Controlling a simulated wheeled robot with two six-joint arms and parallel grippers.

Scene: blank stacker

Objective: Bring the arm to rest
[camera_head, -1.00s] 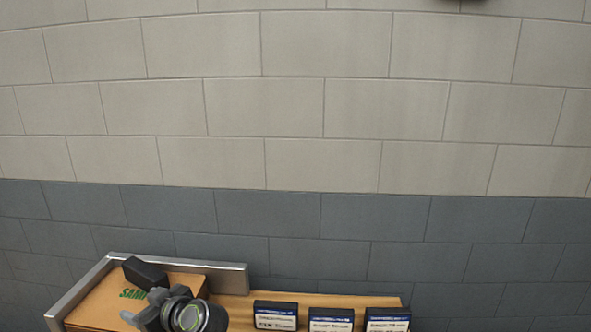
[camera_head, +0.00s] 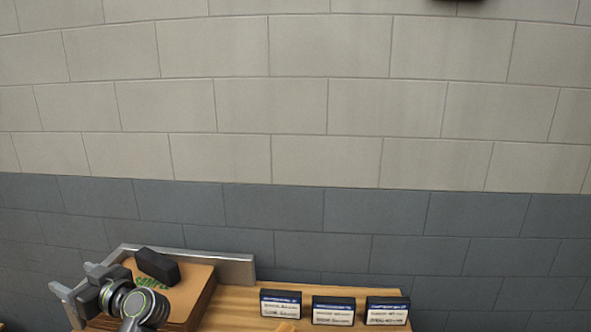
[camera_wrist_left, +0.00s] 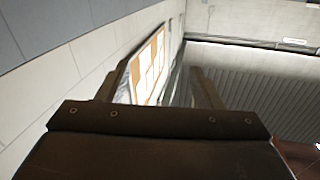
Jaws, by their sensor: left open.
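My left gripper (camera_head: 78,282) is at the lower left in the head view, over the left end of the wooden bench top. Its jaws point left, and nothing shows between them. In the left wrist view the two fingers (camera_wrist_left: 165,82) stand wide apart with only the background between them. A brown stack (camera_head: 199,291) with green lettering lies to the right of the gripper. A black block (camera_head: 157,266) rests on top of the stack, apart from the jaws. My right gripper is not in view.
A metal corner fence (camera_head: 225,267) runs behind and left of the stack. Three dark boxes with white labels, the middle one (camera_head: 333,311), stand in a row on the bench top (camera_head: 243,296). A block wall (camera_head: 300,160) rises behind. The bench's front is cut off.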

